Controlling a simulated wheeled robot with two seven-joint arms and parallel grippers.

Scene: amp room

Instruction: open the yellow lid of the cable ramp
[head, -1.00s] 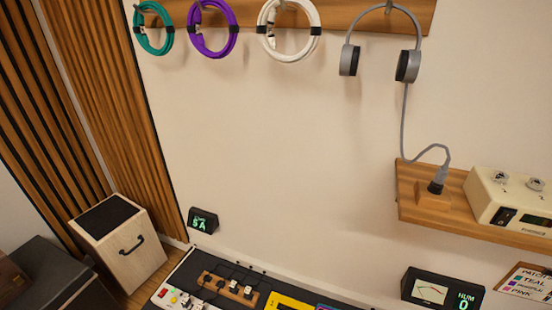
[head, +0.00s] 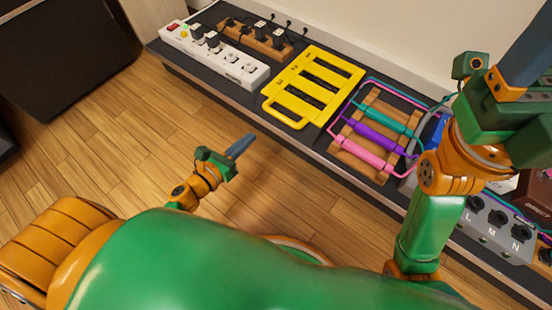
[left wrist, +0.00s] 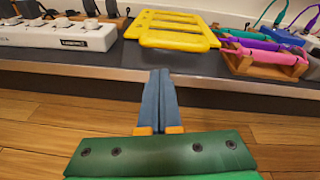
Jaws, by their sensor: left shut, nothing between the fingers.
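The yellow lid (head: 327,91) of the cable ramp lies flat on the dark bench, with dark slots and a handle loop (head: 283,113) at its front edge. In the left wrist view the lid (left wrist: 173,18) is straight ahead, beyond the fingertips. My left gripper (head: 243,143) is shut and empty, in front of the bench edge and apart from the lid. Its closed fingers also show in the left wrist view (left wrist: 160,75). My right gripper (head: 532,52) is at the upper right, cut off by the frame edge, so its fingers cannot be judged.
A white power strip (head: 232,66) and a wooden block with plugs (head: 258,40) are left of the lid. A wooden rack (head: 370,158) with teal, purple and pink cables stands right of it. The wooden floor (head: 110,135) before the bench is clear.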

